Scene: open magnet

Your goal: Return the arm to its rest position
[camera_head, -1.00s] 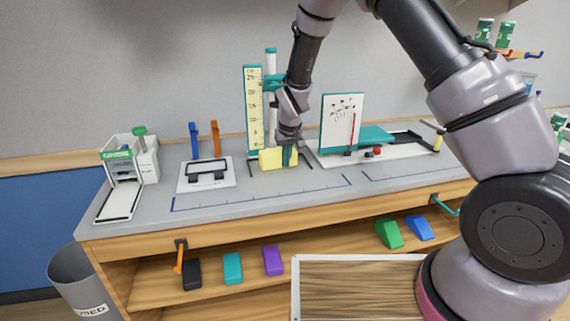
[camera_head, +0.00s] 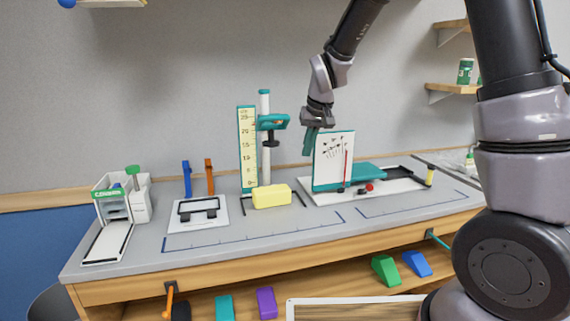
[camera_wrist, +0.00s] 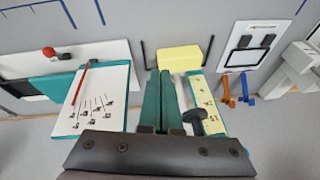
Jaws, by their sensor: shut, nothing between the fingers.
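My arm reaches in from the right in the head view, and my gripper (camera_head: 309,143) hangs above the bench beside the white panel with the red pointer (camera_head: 333,160). Its teal fingers are shut with nothing between them. In the wrist view the shut fingers (camera_wrist: 160,95) sit in the middle, between the panel (camera_wrist: 95,97) and the scale (camera_wrist: 205,100). A yellow block (camera_head: 272,196) rests on the bench at the foot of the scale stand, apart from my gripper. It also shows in the wrist view (camera_wrist: 180,57).
A ruler-like scale (camera_head: 247,150) and a post with a teal clamp (camera_head: 272,122) stand left of my gripper. A white device (camera_head: 122,202) and a small white plate (camera_head: 198,226) are further left. Coloured wedges (camera_head: 385,269) lie on the shelf below. The bench front is mostly clear.

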